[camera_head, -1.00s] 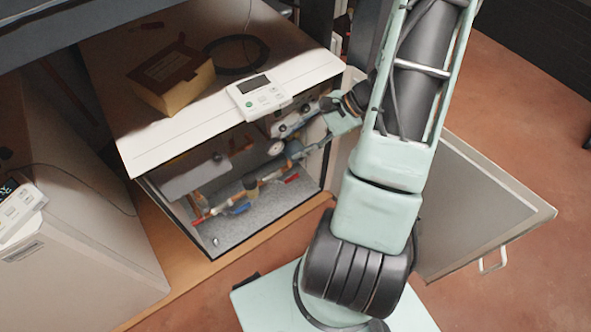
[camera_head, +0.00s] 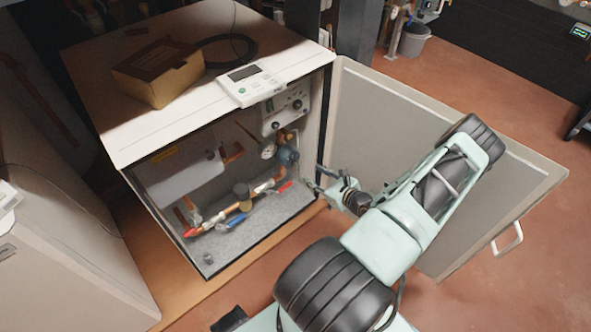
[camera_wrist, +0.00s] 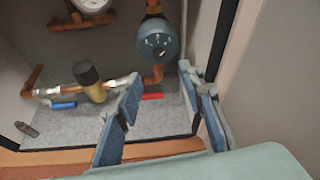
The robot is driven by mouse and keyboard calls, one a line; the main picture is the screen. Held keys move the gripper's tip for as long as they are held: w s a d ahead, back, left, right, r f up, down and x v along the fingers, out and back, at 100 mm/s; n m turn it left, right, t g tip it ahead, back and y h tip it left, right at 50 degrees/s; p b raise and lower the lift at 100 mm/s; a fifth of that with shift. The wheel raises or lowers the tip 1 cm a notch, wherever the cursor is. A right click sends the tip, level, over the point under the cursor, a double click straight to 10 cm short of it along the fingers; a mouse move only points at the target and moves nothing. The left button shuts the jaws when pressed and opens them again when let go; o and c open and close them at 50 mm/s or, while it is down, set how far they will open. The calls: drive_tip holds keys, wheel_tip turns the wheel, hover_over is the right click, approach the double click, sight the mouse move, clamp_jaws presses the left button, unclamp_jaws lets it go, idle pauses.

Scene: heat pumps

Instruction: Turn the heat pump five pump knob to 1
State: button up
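The open heat pump cabinet (camera_head: 150,150) stands at the centre left in the head view. Inside it is a blue-grey pump (camera_head: 287,154) with a round front. In the wrist view the pump's knob face (camera_wrist: 157,44) shows small pale markings, too small to read, so its setting cannot be told. My gripper (camera_head: 318,184) is outside the opening, at the cabinet's right front, lower than the pump and apart from it. In the wrist view my gripper (camera_wrist: 159,76) is open and empty, with its fingers spread below the knob.
The open door (camera_head: 440,150) lies right of my gripper. A white gauge (camera_wrist: 90,5), a brass valve (camera_wrist: 92,84) and red (camera_wrist: 152,96) and blue (camera_wrist: 64,105) handles are near the pump. A panel with dark knobs (camera_head: 285,110) sits above it. A cardboard box (camera_head: 163,75) and controller (camera_head: 252,84) lie on top.

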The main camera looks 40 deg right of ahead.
sight(296, 163)
drive_tip(key=b+x, duration=0.3)
drive_tip(key=x, duration=0.5)
drive_tip(key=shift+w+f, duration=0.2)
drive_tip(key=shift+w, duration=0.15)
drive_tip(key=shift+w+f, duration=0.15)
drive_tip(key=shift+w, duration=0.6)
drive_tip(key=shift+c, duration=0.3)
clamp_jaws()
